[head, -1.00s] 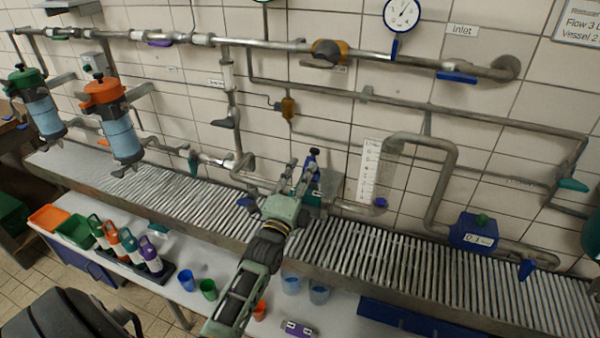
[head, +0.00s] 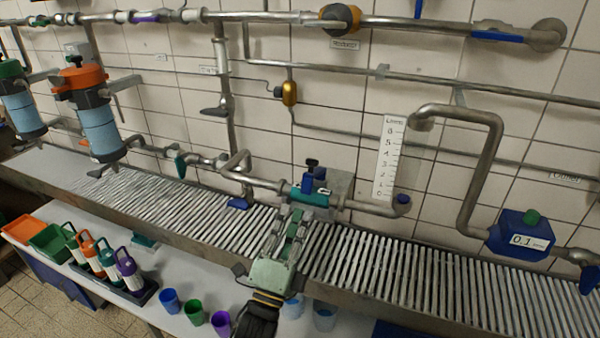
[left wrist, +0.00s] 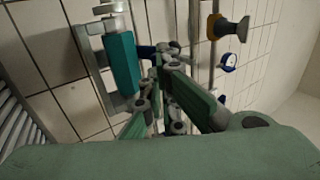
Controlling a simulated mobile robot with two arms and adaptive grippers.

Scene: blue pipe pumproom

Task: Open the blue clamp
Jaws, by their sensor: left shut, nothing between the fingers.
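In the head view a teal pipe fitting (head: 309,196) sits in the lower pipe run. A small blue upright part (head: 309,180) with a black knob stands on it; this looks like the blue clamp. My left gripper (head: 293,216) is shut and empty, just below and in front of the fitting in the picture. I cannot tell whether it touches. In the left wrist view the teal fitting (left wrist: 122,66) is left of the fingers (left wrist: 158,75), and a blue part (left wrist: 147,51) shows partly behind them. My right gripper is not in view.
A ribbed shelf (head: 395,270) runs below the pipes. A blue box with a green knob (head: 520,234) is at right. A blue handle (head: 239,203) hangs at left. Coloured cups (head: 194,312) and bottles stand on the lower white table. A litre scale (head: 389,160) is on the wall.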

